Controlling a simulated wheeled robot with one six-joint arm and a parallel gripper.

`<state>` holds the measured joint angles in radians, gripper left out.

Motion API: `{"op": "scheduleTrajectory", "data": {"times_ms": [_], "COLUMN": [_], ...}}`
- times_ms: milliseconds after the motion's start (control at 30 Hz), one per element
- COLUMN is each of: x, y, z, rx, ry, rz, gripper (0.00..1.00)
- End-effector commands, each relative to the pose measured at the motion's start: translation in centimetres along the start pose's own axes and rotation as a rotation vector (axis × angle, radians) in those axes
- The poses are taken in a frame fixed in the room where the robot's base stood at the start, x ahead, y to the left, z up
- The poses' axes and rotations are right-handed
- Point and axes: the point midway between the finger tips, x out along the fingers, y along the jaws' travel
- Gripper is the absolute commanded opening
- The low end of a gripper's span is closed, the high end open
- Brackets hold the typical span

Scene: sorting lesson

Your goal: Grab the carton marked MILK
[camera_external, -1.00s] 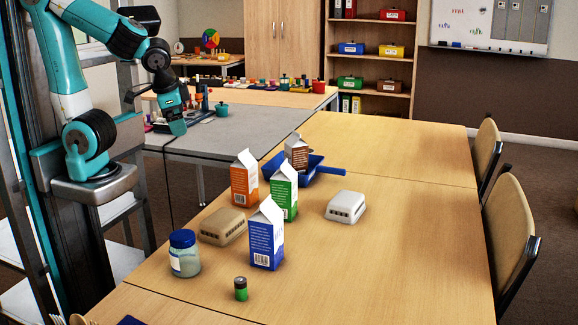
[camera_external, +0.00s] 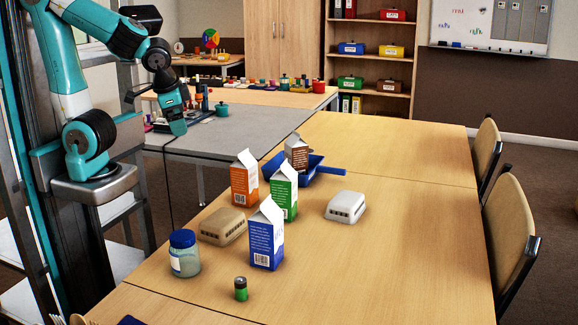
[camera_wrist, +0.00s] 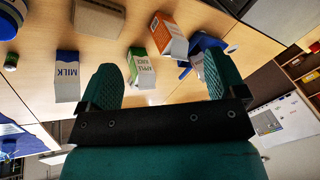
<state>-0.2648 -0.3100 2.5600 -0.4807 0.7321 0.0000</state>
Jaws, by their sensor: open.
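The MILK carton, blue with a white gable top, stands upright at the front middle of the table in the external view (camera_external: 266,240). In the wrist view its MILK lettering shows at the left (camera_wrist: 67,72). My gripper (camera_external: 177,125) hangs over the grey table section at the back left, well away from the carton. In the wrist view my gripper (camera_wrist: 163,78) is open with nothing held between its fingers. The MILK carton lies to the left of both fingers there.
A green carton (camera_external: 284,192) and an orange carton (camera_external: 243,186) stand just behind. A brown carton (camera_external: 297,153) is by a blue dustpan-like tray (camera_external: 325,171). A beige box (camera_external: 222,226), blue-lidded jar (camera_external: 185,258), battery (camera_external: 241,289) and white box (camera_external: 345,206) surround them. The right side is clear.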

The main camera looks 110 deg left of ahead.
Motion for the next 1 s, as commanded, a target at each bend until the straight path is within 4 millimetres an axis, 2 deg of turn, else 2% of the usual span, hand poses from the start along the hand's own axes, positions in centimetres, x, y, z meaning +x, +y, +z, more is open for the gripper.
{"op": "scheduleTrajectory", "data": {"times_ms": [67,333,467,567,700,800,900,1000], "x": [0.0,-0.1,-0.8,-1.9,-3.3,-4.0,-4.3,-4.4], "y": [0.0,0.1,1.8,4.9,10.9,15.2,18.8,21.5], "z": [0.0,-0.2,-2.2,-5.5,-10.8,-13.8,-15.9,-17.3], "rx": [0.000,0.011,0.171,0.458,1.005,1.391,1.721,1.963], "ry": [0.000,0.000,-0.008,-0.013,0.011,0.054,0.107,0.157], "rz": [0.000,0.002,0.036,0.096,0.206,0.278,0.335,0.372], "gripper": [0.96,0.96,0.96,0.96,0.96,0.96,0.96,0.96]}}
